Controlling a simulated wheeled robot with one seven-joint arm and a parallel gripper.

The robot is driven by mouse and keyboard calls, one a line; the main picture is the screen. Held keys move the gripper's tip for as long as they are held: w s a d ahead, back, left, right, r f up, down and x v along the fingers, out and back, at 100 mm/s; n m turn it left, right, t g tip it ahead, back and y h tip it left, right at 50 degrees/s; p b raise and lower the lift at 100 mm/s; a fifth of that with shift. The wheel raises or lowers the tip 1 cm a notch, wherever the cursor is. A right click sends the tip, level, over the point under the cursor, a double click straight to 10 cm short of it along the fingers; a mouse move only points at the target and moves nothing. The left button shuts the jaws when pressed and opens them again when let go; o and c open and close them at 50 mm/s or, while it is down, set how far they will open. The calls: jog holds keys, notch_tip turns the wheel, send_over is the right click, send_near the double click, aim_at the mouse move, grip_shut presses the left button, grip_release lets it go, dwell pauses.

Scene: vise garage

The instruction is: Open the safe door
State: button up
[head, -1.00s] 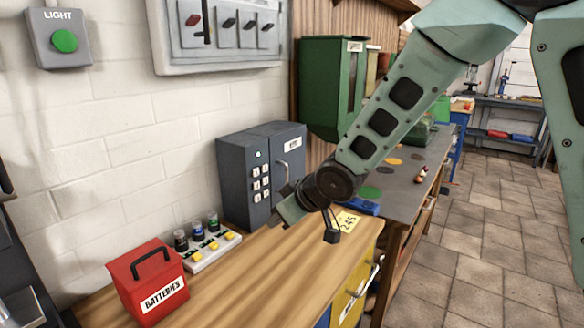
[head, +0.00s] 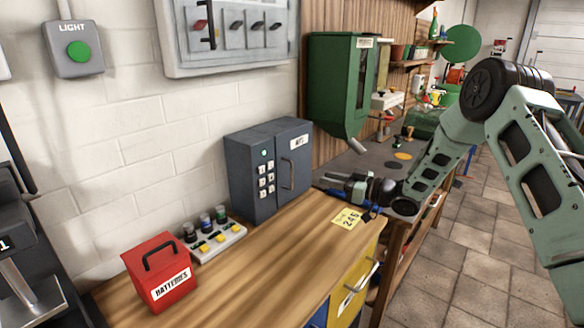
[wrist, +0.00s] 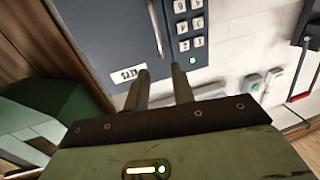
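The dark grey safe (head: 240,178) stands on the wooden workbench against the wall. Its keypad (head: 266,182) is on the left of its front, with a green light above. The safe door (head: 298,152) on the right looks closed. It bears a vertical handle (head: 288,175) and a white label. My gripper (head: 326,183) is to the right of the safe, apart from the handle. In the wrist view the two fingers (wrist: 160,72) are apart and empty, pointing toward the safe's front; the handle (wrist: 155,28) and keypad (wrist: 190,25) show beyond the tips.
A red batteries box (head: 158,275) and a tray of jars with yellow buttons (head: 218,242) stand left on the bench. A yellow note (head: 346,219) lies near the right edge. A green cabinet (head: 335,85) hangs behind. The bench before the safe is clear.

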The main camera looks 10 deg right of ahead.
aim_at(291, 170)
jog(key=p+x, duration=0.3)
jog(key=x, duration=1)
jog(key=shift+a, duration=0.1)
grip_shut()
